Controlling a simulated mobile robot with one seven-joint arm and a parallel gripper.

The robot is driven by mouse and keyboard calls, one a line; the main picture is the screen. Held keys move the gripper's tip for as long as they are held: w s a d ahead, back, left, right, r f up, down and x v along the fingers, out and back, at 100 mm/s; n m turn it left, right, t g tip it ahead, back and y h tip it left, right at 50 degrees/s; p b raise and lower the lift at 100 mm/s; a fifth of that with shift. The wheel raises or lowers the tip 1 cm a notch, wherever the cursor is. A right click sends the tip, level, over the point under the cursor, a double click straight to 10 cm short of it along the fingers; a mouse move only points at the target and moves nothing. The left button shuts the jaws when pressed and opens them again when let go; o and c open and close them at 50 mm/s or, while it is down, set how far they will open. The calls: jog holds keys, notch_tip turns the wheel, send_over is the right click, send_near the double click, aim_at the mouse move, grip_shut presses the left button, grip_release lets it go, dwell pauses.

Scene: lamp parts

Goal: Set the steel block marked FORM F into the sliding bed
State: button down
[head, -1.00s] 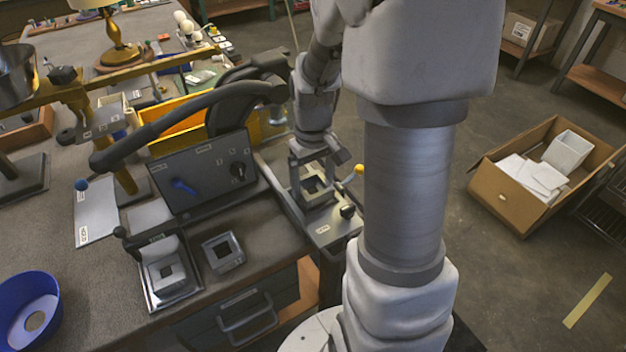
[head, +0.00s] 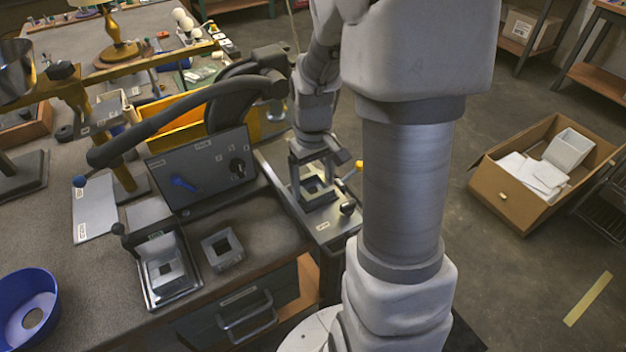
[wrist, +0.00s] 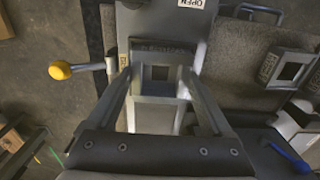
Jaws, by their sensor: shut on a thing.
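A grey steel block with a square opening is between the fingers of my gripper (head: 314,172). The block (head: 318,190) is over the sliding bed (head: 325,228), the metal plate at the bench's right edge. In the wrist view my gripper (wrist: 162,82) is shut on the block (wrist: 160,92), one finger at each side. The block looks level and low on the bed, but I cannot tell whether it touches or is seated. Its marking is too small to read. The bed also shows in the wrist view (wrist: 165,22), with an OPEN label.
A second square block (head: 222,249) lies on the bench. Another sits in a hinged fixture (head: 170,290). A yellow-knobbed lever (wrist: 62,70) sticks out beside the bed. A grey control panel (head: 205,170) and a long press handle (head: 170,112) stand left of the arm.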

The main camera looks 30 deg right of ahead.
jog(key=shift+f, duration=0.1)
grip_release()
notch_tip(320, 180, up, 18)
jog(key=p, duration=0.3)
jog(key=shift+f, duration=0.2)
jog(key=s+a+r+t+p, duration=0.3)
jog(key=s+a+r+t, duration=0.2)
jog(key=s+a, duration=0.5)
notch_tip(320, 180, up, 2)
jog(key=shift+s+a+r+t+p, duration=0.2)
jog(key=shift+s+a+t+p, duration=0.1)
jog(key=shift+s, duration=0.9)
